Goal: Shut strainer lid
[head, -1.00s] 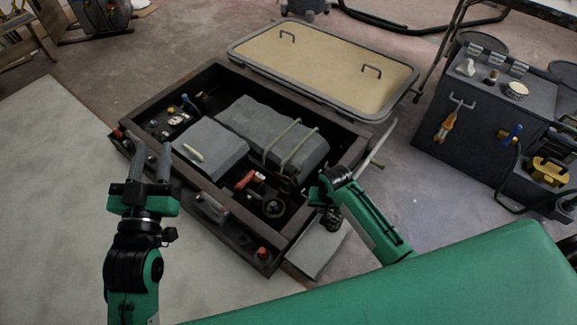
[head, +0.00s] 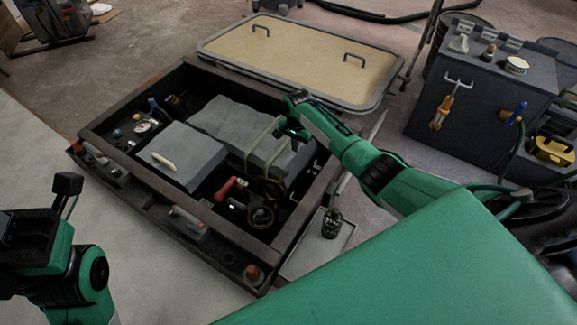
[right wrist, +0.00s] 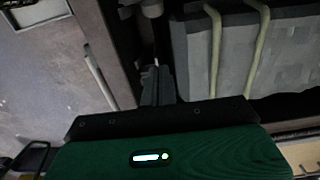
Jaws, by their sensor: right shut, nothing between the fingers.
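The strainer (head: 261,217) looks like a dark round cup with a brass-coloured rim, in the near right part of the sunken locker. A dark round piece (head: 271,188), perhaps its lid, stands just behind it; its exact tilt is too small to tell. My right gripper (head: 288,132) is over the locker's right side, near the strapped grey block and beyond the strainer. In the right wrist view its fingers (right wrist: 157,82) are shut and empty; the strainer cannot be made out there. My left gripper (head: 66,190) is at the left edge, apart from the locker, partly out of frame.
The locker's dark frame (head: 225,228) surrounds a grey box (head: 182,155), a strapped grey block (head: 232,130) and a red-handled part (head: 226,188). A tan hatch panel (head: 300,60) lies behind. A small dark jar (head: 332,223) stands right of the locker. A grey cabinet (head: 480,100) is far right.

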